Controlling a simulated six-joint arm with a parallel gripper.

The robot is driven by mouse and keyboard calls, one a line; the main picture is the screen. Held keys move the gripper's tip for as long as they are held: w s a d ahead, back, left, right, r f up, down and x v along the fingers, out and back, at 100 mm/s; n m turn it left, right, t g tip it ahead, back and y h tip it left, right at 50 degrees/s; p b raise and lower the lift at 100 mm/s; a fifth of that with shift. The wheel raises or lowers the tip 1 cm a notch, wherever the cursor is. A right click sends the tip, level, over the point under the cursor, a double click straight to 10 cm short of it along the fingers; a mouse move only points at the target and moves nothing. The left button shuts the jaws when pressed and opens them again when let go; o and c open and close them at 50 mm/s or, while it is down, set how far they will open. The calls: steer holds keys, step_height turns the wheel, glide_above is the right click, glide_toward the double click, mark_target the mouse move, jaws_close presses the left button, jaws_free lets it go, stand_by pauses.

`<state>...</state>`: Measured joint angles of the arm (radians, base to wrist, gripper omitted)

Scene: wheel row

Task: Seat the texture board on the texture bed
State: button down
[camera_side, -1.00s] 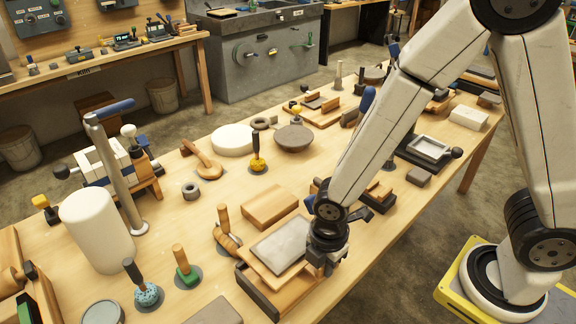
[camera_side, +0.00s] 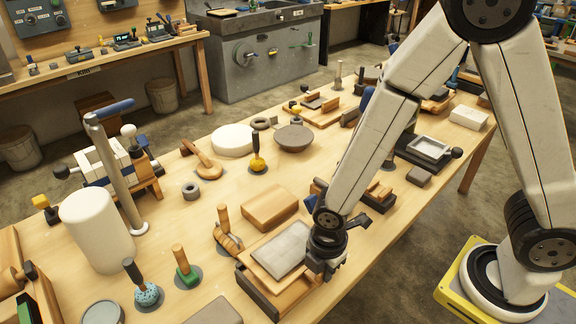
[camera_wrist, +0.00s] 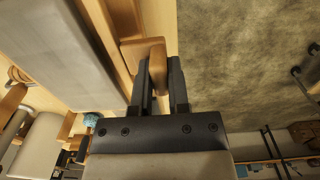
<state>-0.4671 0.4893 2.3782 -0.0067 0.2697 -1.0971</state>
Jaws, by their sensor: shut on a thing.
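The texture board is a wooden board (camera_side: 263,262) with a grey textured panel (camera_side: 281,247). It lies flat over the texture bed (camera_side: 258,290), a wooden block with a dark front side, near the table's front edge. Whether the board rests fully down in the bed cannot be told. My gripper (camera_side: 326,264) is at the board's right end. In the wrist view my gripper (camera_wrist: 160,88) is shut on the board's wooden grip (camera_wrist: 157,66), and the grey panel (camera_wrist: 60,45) shows at the left. The contact between board and bed is hidden.
A wooden block (camera_side: 270,208) lies just behind the board. Wooden-handled tools (camera_side: 228,235) and a green-based brush (camera_side: 186,270) stand to the left. A grey pad (camera_side: 214,312) is in front. A black-framed tray (camera_side: 429,148) is further right. The table edge is close to my gripper.

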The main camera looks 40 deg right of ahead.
steer(key=shift+f, duration=1.05)
steer(key=shift+f, duration=1.55)
stand_by(3.4)
stand_by(0.5)
steer(key=c, duration=0.8)
jaws_free()
steer(key=shift+o, duration=0.2)
steer(key=shift+r, duration=0.8)
